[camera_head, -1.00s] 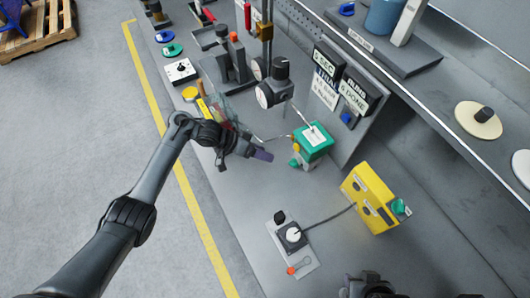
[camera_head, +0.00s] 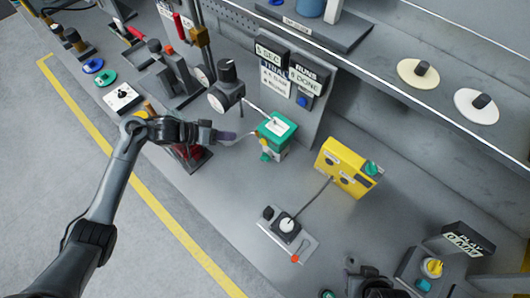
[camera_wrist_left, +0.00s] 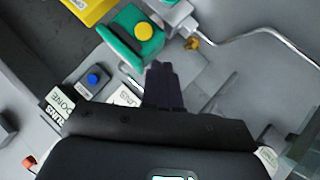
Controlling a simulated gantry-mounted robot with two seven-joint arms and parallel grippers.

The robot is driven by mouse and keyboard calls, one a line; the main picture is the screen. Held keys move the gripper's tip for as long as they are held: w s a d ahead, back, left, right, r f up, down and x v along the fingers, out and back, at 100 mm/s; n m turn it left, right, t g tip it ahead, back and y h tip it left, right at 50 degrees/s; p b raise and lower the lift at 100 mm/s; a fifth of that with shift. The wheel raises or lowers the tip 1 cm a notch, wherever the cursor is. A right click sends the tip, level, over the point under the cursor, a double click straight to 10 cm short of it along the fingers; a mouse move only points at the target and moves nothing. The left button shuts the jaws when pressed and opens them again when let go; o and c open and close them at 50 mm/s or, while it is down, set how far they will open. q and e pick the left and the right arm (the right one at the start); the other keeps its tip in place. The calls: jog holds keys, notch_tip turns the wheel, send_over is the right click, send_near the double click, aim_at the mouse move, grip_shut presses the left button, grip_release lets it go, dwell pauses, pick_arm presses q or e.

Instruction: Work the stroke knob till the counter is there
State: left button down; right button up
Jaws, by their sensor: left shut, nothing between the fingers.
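Several knobs are in view, and I cannot read which is the stroke knob. A black knob with a white cap (camera_head: 287,224) sits on a small cabled plate. A yellow knob (camera_head: 432,267) is on a grey box at the lower right, by a display ending in MM (camera_head: 467,240). The counter sign (camera_head: 306,76) reads DONE, with a digit that looks like 0. My left gripper (camera_head: 229,135) is shut and empty, left of the green actuator box (camera_head: 277,127); its fingers (camera_wrist_left: 163,84) also show in the wrist view. My right gripper (camera_head: 372,284) is partly cut off at the bottom edge.
A yellow control box (camera_head: 345,167) stands right of the green box, cabled to the small plate. A blue button (camera_head: 302,101) is below the signs. A shelf with two round discs runs along the back.

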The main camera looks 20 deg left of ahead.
pick_arm(q)
notch_tip(320, 180, down, 3)
jog(key=s, duration=0.2)
send_near(262, 156)
jog(key=w+d, duration=0.1)
jog(key=w, duration=0.1)
jog(key=w+d, duration=0.1)
jog(key=w, duration=0.1)
jog(key=shift+d+r+b, duration=0.1)
jog(key=shift+b, duration=0.3)
jog(key=shift+s+d+f, duration=0.2)
jog(key=shift+d+f, duration=0.1)
jog(key=shift+f, duration=0.15)
jog(key=shift+s+d+f, duration=0.2)
jog(key=shift+d+f, duration=0.05)
jog(key=shift+f, duration=0.2)
jog(key=shift+s+d+f, duration=0.2)
jog(key=shift+d+f, duration=0.15)
jog(key=shift+f, duration=0.3)
pick_arm(e)
jog(key=shift+w+d+f, duration=0.1)
jog(key=shift+w+d, duration=0.1)
jog(key=shift+d, duration=0.15)
pick_arm(q)
jog(key=shift+f, duration=0.1)
pick_arm(e)
jog(key=shift+f, duration=0.1)
